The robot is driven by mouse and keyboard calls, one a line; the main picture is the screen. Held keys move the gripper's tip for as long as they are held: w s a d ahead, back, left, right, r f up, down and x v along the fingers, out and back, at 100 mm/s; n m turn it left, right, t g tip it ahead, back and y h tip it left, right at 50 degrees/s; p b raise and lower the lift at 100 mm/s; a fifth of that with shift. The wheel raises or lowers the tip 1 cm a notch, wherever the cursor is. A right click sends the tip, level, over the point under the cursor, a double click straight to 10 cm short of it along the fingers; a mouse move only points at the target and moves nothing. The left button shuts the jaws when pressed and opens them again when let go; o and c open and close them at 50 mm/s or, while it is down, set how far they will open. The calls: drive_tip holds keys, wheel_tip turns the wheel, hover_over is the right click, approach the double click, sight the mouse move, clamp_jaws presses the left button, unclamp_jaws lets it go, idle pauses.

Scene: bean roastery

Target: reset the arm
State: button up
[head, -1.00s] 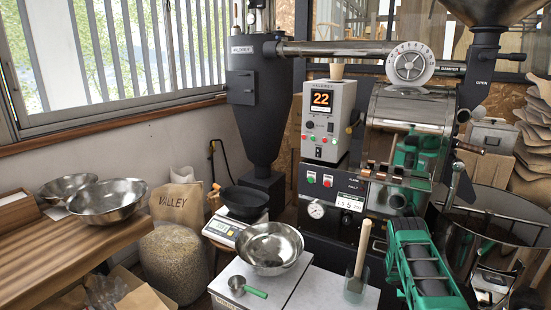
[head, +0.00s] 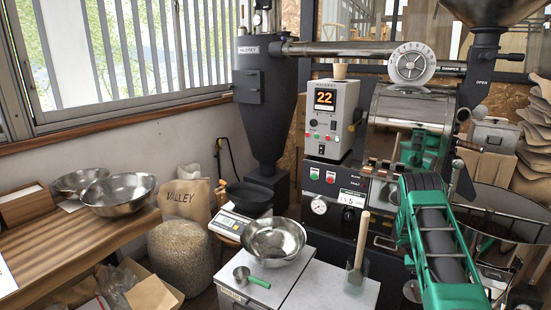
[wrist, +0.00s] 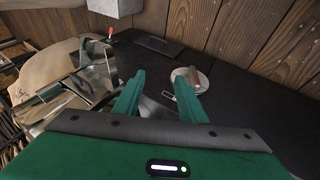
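My arm (head: 440,235), green with dark grey panels, rises from the bottom right of the head view in front of the coffee roaster (head: 405,108). My gripper's fingers cannot be made out clearly there. In the wrist view my gripper (wrist: 157,86) shows two green fingers held apart. Nothing is clamped between them. Beyond the fingers lie a dark flat surface and a small round pale metal part (wrist: 187,76), apart from the fingers as far as I can tell.
A steel bowl (head: 273,240), a green-handled scoop (head: 250,277) and a wooden-handled tool (head: 359,250) are on the pale counter left of my arm. A scale (head: 232,222) stands behind. A bean sack (head: 180,255) and wooden bench (head: 110,235) are further left.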

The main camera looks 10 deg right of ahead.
drive_tip(key=s+a+r+y, duration=0.1)
drive_tip(key=a+r, duration=0.2)
drive_tip(key=r, duration=0.6)
drive_tip(key=s+a+r, duration=0.1)
drive_tip(key=a+r, duration=0.2)
drive_tip(key=r, duration=0.6)
drive_tip(key=s+a+r+y, duration=0.1)
drive_tip(key=s+a+r, duration=0.4)
drive_tip(key=r, duration=0.3)
drive_tip(key=s+a+r+y, duration=0.1)
drive_tip(key=s+a+r, duration=0.3)
drive_tip(key=a+r, duration=0.25)
drive_tip(key=s+a+r+y, duration=0.2)
drive_tip(key=s+a+r, duration=0.2)
drive_tip(key=s+a, duration=0.7)
drive_tip(key=s+a+r+n+y, duration=0.1)
drive_tip(key=s+a+r, duration=0.4)
drive_tip(key=s+a, duration=0.6)
drive_tip(key=s, duration=0.6)
drive_tip(key=shift+r+t+y, duration=0.3)
drive_tip(key=shift+y, duration=0.1)
